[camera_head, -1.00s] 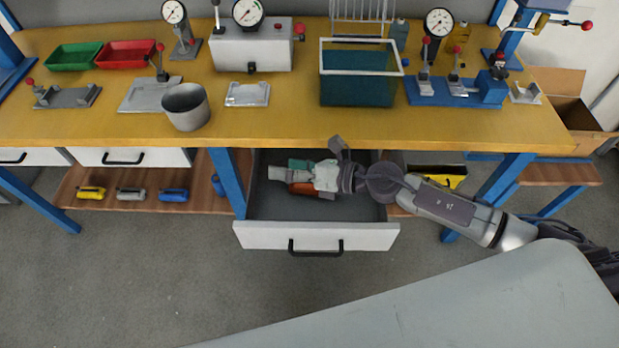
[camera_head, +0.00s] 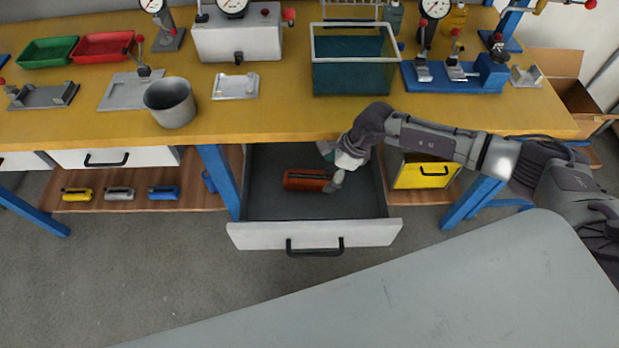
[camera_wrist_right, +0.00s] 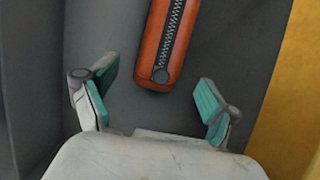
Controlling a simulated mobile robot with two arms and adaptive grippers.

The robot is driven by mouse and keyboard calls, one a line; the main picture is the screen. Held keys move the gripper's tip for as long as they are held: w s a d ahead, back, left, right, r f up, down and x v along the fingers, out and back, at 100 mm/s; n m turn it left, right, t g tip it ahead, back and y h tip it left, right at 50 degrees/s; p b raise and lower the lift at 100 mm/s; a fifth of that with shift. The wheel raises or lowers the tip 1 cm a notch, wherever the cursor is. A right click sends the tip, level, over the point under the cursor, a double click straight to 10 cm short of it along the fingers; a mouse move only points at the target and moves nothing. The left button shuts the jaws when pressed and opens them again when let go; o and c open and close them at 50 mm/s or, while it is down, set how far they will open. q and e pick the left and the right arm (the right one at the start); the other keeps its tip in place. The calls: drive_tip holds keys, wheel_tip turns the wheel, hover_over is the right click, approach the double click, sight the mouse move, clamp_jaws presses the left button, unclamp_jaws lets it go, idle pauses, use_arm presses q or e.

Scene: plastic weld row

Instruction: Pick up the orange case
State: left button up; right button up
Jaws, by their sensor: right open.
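The orange case (camera_head: 305,180) lies flat on the floor of the open drawer (camera_head: 262,205), in its middle. In the right wrist view the orange case (camera_wrist_right: 168,45) shows a dark zipper along its length, and its near end lies ahead of the fingers. My right gripper (camera_wrist_right: 153,95) is open, with green-padded fingers spread wide and nothing between them. In the head view my right gripper (camera_head: 330,164) is over the right part of the drawer, beside the case's right end. My left gripper is not in view.
The yellow workbench (camera_head: 255,120) overhangs the back of the drawer. The drawer's white front (camera_head: 315,235) and side walls enclose the case. Yellow, grey and blue cases (camera_head: 163,192) lie on the lower shelf.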

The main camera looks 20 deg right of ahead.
sight(308, 176)
drive_tip(key=a, duration=0.1)
drive_tip(key=w+a, duration=0.1)
drive_tip(key=a, duration=0.1)
drive_tip(key=shift+w+a+r+p, duration=0.15)
drive_tip(key=shift+a+p, duration=0.05)
drive_tip(key=shift+p, duration=0.15)
drive_tip(key=x, duration=0.3)
drive_tip(key=shift+a, duration=0.25)
drive_tip(key=shift+w, duration=0.1)
drive_tip(key=c, duration=1.3)
drive_tip(key=shift+r, duration=0.35)
drive_tip(key=v, duration=0.3)
drive_tip(key=shift+s+a+r, duration=0.15)
drive_tip(key=shift+s+r, duration=0.1)
drive_tip(key=shift+r, duration=0.2)
drive_tip(key=s+d+r, duration=0.1)
drive_tip(key=s+r, duration=0.1)
drive_tip(key=s, duration=0.1)
drive_tip(key=s+d+r, duration=0.2)
drive_tip(key=s, duration=0.1)
drive_tip(key=s+d+r+b, duration=0.1)
drive_tip(key=s+r, duration=0.1)
drive_tip(key=s, duration=0.1)
drive_tip(key=shift+s+d+r, duration=0.2)
drive_tip(key=shift+s+d, duration=0.05)
drive_tip(key=shift+d, duration=0.15)
